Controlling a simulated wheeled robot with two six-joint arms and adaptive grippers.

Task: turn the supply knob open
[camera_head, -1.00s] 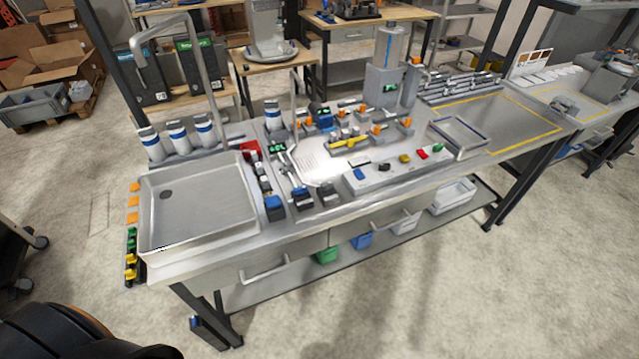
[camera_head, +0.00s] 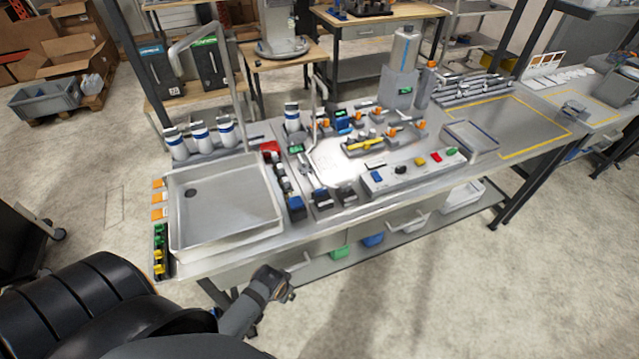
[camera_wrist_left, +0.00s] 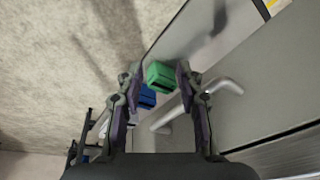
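A control panel (camera_head: 415,172) sits at the front edge of the steel bench, with a black knob (camera_head: 400,170) and coloured buttons on it. Several orange-handled valve knobs (camera_head: 376,115) stand on the deck behind it. I see no readable label that tells which is the supply knob. My left gripper (camera_head: 287,291) is below and in front of the bench edge, left of the panel and well apart from it. In the left wrist view its two fingers are spread with nothing between them. My right gripper is not in view.
A steel sink tray (camera_head: 225,225) fills the bench's left end. Drawer handles project from its front; one shows large in the left wrist view (camera_wrist_left: 200,100). A green bin (camera_head: 340,252) and a blue bin (camera_head: 372,239) sit on the lower shelf. The floor in front is clear.

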